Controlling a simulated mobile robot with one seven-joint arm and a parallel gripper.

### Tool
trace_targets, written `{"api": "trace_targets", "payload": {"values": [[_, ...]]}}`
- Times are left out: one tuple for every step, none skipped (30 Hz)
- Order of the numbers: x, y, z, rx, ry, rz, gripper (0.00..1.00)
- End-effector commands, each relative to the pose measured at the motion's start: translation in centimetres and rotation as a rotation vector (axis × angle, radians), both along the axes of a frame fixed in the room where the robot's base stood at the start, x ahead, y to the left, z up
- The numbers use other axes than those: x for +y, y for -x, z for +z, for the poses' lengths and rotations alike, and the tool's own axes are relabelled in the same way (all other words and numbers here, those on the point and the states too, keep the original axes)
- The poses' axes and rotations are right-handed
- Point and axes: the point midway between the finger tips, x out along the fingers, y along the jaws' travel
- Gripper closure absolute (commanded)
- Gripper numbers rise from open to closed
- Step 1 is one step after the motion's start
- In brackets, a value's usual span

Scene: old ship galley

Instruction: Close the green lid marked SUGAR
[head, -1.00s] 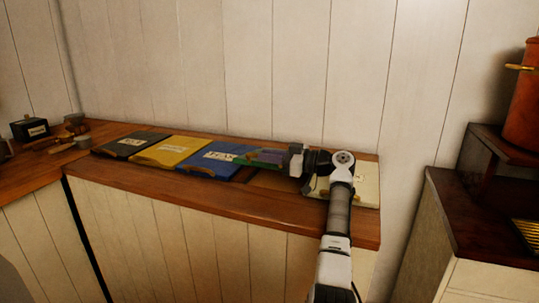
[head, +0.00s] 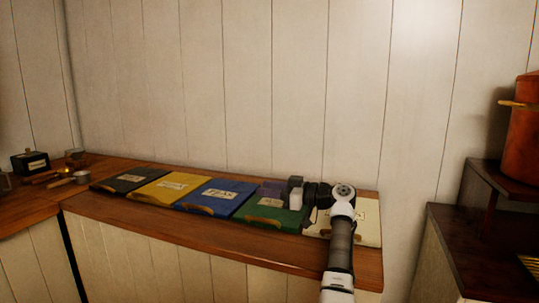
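The green lid (head: 262,214) lies flat in the counter, in line with the blue lid on its left and the cream lid on its right. Its wooden handle shows at the front edge. Its pale label is partly hidden and too small to read. My gripper (head: 271,188) is over the back part of the green lid, pointing left, and hides its rear right area. I cannot tell whether it touches the lid or whether the fingers are apart.
Black (head: 128,180), yellow (head: 163,186) and blue (head: 216,197) lids lie flat to the left. The cream lid (head: 368,222) lies under my arm at right. A small black box (head: 30,162) stands far left. A dark wooden stand (head: 470,220) with a copper pot (head: 524,135) is at right.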

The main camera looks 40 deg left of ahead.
Motion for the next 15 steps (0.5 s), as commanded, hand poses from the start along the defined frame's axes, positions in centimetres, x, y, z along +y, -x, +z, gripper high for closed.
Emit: {"api": "trace_targets", "payload": {"values": [[0.0,0.1,1.1,-0.005,-0.002,0.0,0.66],[0.0,0.1,1.7,-0.004,-0.002,0.0,0.66],[0.0,0.0,2.7,-0.005,-0.002,0.0,0.66],[0.0,0.0,3.5,-0.005,-0.002,0.0,0.66],[0.0,0.1,4.2,-0.005,-0.002,0.001,0.66],[0.0,0.1,5.3,-0.005,-0.002,0.001,0.66],[0.0,0.1,6.0,-0.002,-0.003,0.001,0.66],[0.0,0.1,6.8,-0.003,-0.003,0.001,0.66],[0.0,0.1,7.7,-0.002,-0.003,0.001,0.66],[0.0,0.1,8.5,-0.002,-0.003,0.001,0.66],[0.0,0.1,9.2,-0.001,-0.002,0.0,0.66],[0.0,0.1,10.1,-0.003,-0.002,0.0,0.66],[0.0,0.1,10.8,-0.002,-0.002,0.0,0.66],[0.0,0.0,11.5,-0.002,-0.002,0.0,0.66],[0.0,0.0,12.4,-0.001,-0.001,0.0,0.66]]}}
